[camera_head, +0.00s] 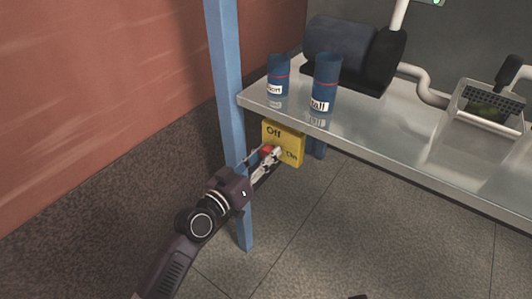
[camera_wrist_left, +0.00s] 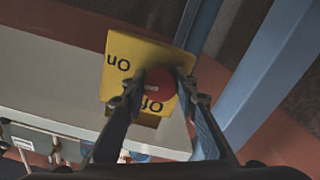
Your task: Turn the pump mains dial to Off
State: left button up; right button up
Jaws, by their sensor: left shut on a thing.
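A yellow switch box (camera_head: 297,138) marked "Off" at its top and "On" at its lower right hangs below the shelf's left end. Its red dial (camera_head: 266,149) shows partly behind my left gripper (camera_head: 272,156). In the left wrist view the yellow box (camera_wrist_left: 121,85) appears upside down, with the red dial (camera_wrist_left: 159,84) between the two fingertips. My left gripper (camera_wrist_left: 158,88) is shut on the dial, one finger on each side. Part of the "Off" label is covered there. I cannot tell which label the dial points to.
The metal shelf (camera_head: 385,135) runs to the right above the box. Two blue cylinders, a short one (camera_head: 278,78) and a tall one (camera_head: 325,83), stand on it near a dark motor (camera_head: 345,52). A blue post (camera_head: 226,80) rises close beside my left gripper. The floor in front is clear.

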pick_arm(q)
jog(key=n+p, duration=0.1)
jog(key=n, duration=0.2)
jog(key=n+p, duration=0.1)
jog(key=n, duration=0.3)
jog(key=n+p, duration=0.1)
jog(key=n, duration=0.4)
jog(key=shift+r, duration=0.1)
jog(key=n, duration=0.3)
jog(key=shift+n+p, duration=0.4)
jog(key=shift+n, duration=0.6)
pick_arm(e)
notch_tip(320, 180, down, 13)
jog(key=s, duration=0.2)
jog(key=shift+s+f+g, duration=0.2)
jog(key=shift+g, duration=0.2)
jog(key=shift+s+f, duration=0.1)
jog(key=shift+s, duration=0.05)
pick_arm(q)
jog(key=o, duration=1.2)
jog(key=shift+c, duration=0.2)
